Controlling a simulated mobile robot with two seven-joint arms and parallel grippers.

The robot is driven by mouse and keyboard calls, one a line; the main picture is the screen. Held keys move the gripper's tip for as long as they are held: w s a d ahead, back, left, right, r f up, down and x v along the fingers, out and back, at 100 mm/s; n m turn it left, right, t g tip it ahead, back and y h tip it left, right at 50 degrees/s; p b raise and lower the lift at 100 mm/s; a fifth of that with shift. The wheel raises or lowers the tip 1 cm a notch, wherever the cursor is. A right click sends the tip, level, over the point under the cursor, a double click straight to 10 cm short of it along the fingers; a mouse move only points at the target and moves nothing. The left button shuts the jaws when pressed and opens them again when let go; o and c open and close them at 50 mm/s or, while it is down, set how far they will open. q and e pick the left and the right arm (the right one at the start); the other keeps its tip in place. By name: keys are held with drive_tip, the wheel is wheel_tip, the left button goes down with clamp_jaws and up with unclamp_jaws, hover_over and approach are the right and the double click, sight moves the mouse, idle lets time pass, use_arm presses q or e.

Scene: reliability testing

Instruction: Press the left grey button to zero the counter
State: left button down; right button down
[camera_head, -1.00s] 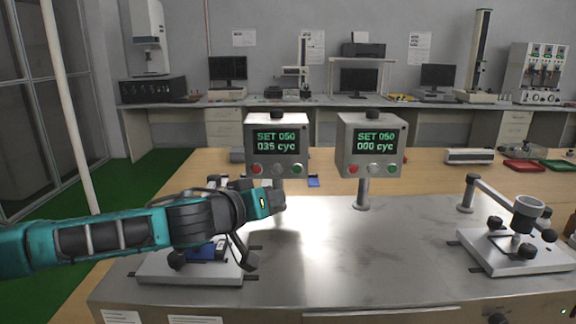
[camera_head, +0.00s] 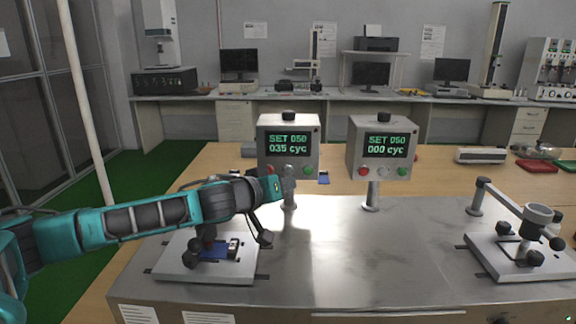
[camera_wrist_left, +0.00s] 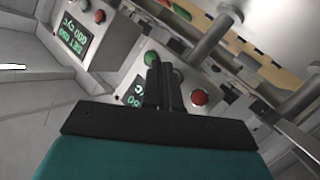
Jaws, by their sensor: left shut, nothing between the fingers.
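The left counter box (camera_head: 310,128) stands on a post at the bench's back edge. Its screen (camera_head: 289,144) reads SET 050 and 035 cyc. My left gripper (camera_head: 288,172) is shut and empty, with its fingertips in front of the button row. In the left wrist view the closed fingers (camera_wrist_left: 165,68) lie between the green button (camera_wrist_left: 151,58) and the red button (camera_wrist_left: 199,97). I cannot tell whether they touch the grey button.
The right counter box (camera_head: 355,150) reads 000 cyc and stands close beside. A test fixture (camera_head: 170,262) sits under my left arm, another fixture (camera_head: 505,255) at the right. The metal bench top (camera_head: 370,260) between them is clear.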

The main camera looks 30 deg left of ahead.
sight(288, 171)
use_arm(q)
drive_tip(key=shift+w+a+p, duration=0.2)
drive_tip(key=shift+w+a, duration=0.1)
drive_tip(key=shift+w, duration=0.2)
drive_tip(key=shift+w+a+p, duration=0.2)
drive_tip(key=shift+w+a, duration=0.1)
drive_tip(key=shift+w, duration=0.2)
idle(0.3)
drive_tip(key=shift+w+a, duration=0.1)
idle(1.0)
drive_tip(key=shift+w+a+p, duration=0.1)
drive_tip(key=shift+w+p, duration=0.15)
drive_tip(key=shift+p, duration=0.1)
drive_tip(key=shift+w+a+p, duration=0.2)
drive_tip(key=shift+w+p, duration=0.1)
idle(0.5)
idle(0.4)
drive_tip(key=shift+s+d, duration=0.35)
drive_tip(key=shift+s, duration=0.3)
